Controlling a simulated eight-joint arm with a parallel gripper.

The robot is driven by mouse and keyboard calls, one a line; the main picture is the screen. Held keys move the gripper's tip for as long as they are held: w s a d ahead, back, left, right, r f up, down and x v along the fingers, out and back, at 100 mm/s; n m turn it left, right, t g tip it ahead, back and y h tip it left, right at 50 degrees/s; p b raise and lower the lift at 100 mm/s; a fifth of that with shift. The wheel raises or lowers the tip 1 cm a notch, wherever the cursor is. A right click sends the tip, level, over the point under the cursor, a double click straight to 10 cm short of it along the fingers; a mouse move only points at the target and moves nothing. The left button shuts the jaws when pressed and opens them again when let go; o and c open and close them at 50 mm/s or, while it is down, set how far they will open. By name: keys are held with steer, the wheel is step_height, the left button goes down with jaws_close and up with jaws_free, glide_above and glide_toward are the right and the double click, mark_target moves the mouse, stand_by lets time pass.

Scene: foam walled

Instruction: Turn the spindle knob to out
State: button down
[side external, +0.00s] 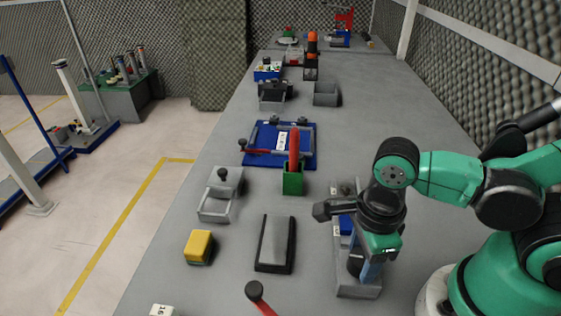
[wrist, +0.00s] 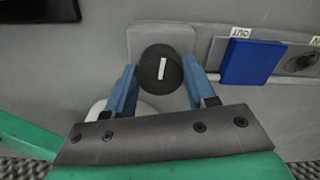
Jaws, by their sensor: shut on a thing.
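The spindle knob (wrist: 160,70) is round and black with a white pointer line. In the wrist view the line stands nearly upright, tilted slightly. My gripper (wrist: 159,74) has its two blue fingers on either side of the knob, shut on it. A blue block (wrist: 250,62) sits on the grey unit right of the knob, with a label reading OUT (wrist: 240,33) at its upper edge. In the side view my gripper (side external: 368,270) points down at the grey unit (side external: 358,291), and the arm partly hides the knob.
A grey-black tray (side external: 275,243), a yellow block (side external: 199,245) and a green holder (side external: 293,181) with a red handle stand left of the unit. A red lever with a dark ball (side external: 254,290) is at the front. A blue board (side external: 259,157) lies farther back.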

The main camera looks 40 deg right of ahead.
mark_target(362, 256)
steer(key=shift+m, duration=2.3)
steer(key=shift+c, duration=1.4)
jaws_free()
steer(key=shift+r, duration=0.15)
steer(key=shift+r, duration=2.65)
